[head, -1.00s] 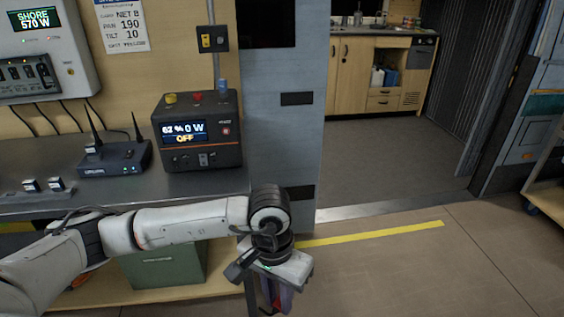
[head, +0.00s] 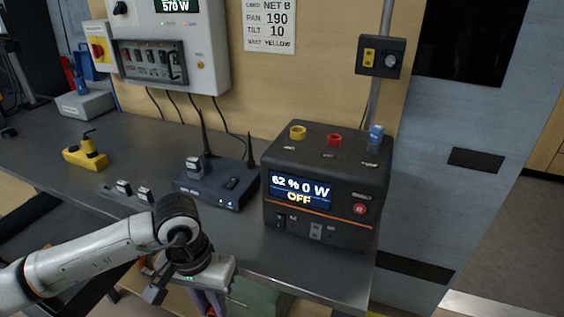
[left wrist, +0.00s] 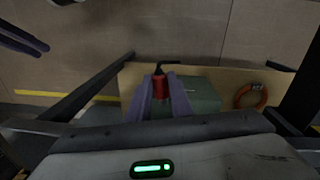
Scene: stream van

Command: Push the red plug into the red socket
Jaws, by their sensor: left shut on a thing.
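The red socket (head: 334,140) is a red ring on top of the black power unit (head: 320,190), between a yellow ring socket (head: 298,132) and a blue piece (head: 375,134). My left gripper (head: 211,309) points down in front of the bench edge, lower than the unit's top and left of it. It is shut on the red plug (left wrist: 165,88), which shows between the fingers in the left wrist view with a black end. In the head view the plug is mostly cut off. Purple fingers, apparently my right gripper (left wrist: 44,50), show at the left wrist view's upper left; their opening is unclear.
A router (head: 215,185) with upright antennas stands left of the unit. A yellow item (head: 87,153) lies further left on the bench (head: 140,150). Below are a green box (left wrist: 203,95) and an orange coil (left wrist: 251,95) on a shelf. The air above the unit is clear.

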